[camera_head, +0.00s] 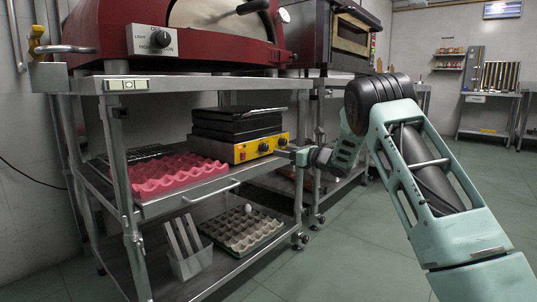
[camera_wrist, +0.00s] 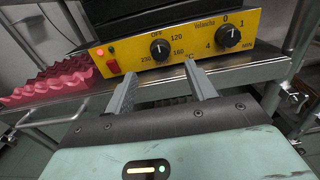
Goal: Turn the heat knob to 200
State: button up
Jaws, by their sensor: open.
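A black waffle machine (camera_head: 238,125) with a yellow front panel (camera_head: 245,152) stands on the middle shelf. In the wrist view, the heat knob (camera_wrist: 159,50) is the left black knob, with OFF above it, 120 and 160 at its right and a number like 230 at lower left. Its white mark seems to be near the top, toward OFF. I cannot read a 200 label. A second knob (camera_wrist: 229,36), marked 0, 1, 4 and MIN, is at the right. My gripper (camera_wrist: 165,88) is open and empty, just below and in front of the heat knob, apart from it.
A red switch (camera_wrist: 113,66) and small lights are left of the heat knob. Pink egg trays (camera_head: 180,172) lie left of the machine. The shelf edge (camera_head: 190,197) runs in front. A red oven (camera_head: 110,35) with its own knob stands above. The right floor is open.

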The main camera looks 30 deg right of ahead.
aim_at(266, 147)
jog(key=b+x, duration=0.2)
jog(key=x, duration=0.6)
jog(key=shift+w+a, duration=0.1)
jog(key=shift+w, duration=0.1)
jog(key=c, duration=0.9)
